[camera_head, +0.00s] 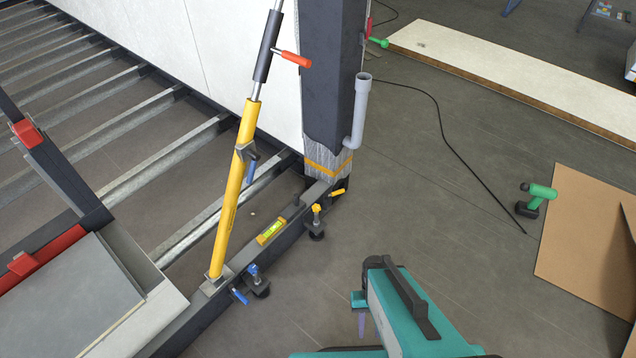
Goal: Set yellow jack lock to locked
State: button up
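A small yellow lever (338,192) sticks out to the right from the dark bottom beam, near the foot of the dark column. It looks like the yellow jack lock; its exact angle is hard to read at this size. The yellow-topped jack (316,209) stands just left of it on the outer side of the beam, its dark foot on the floor. A blue-topped jack (254,275) and a blue lever (240,296) sit farther left along the same beam. No gripper fingers show in this view.
A yellow diagonal prop (233,195) rises from the beam, with a spirit level (271,231) beside it. A grey pipe (360,112) runs down the column (335,70). A teal body (400,312) fills the bottom centre.

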aim_at(325, 196)
jog(key=u, duration=0.15)
jog(key=i, duration=1.3)
jog(key=u, duration=4.5)
jog(key=i, duration=0.15)
jog(key=z, duration=2.85)
jog(key=k, duration=0.15)
jog(key=u, duration=1.55)
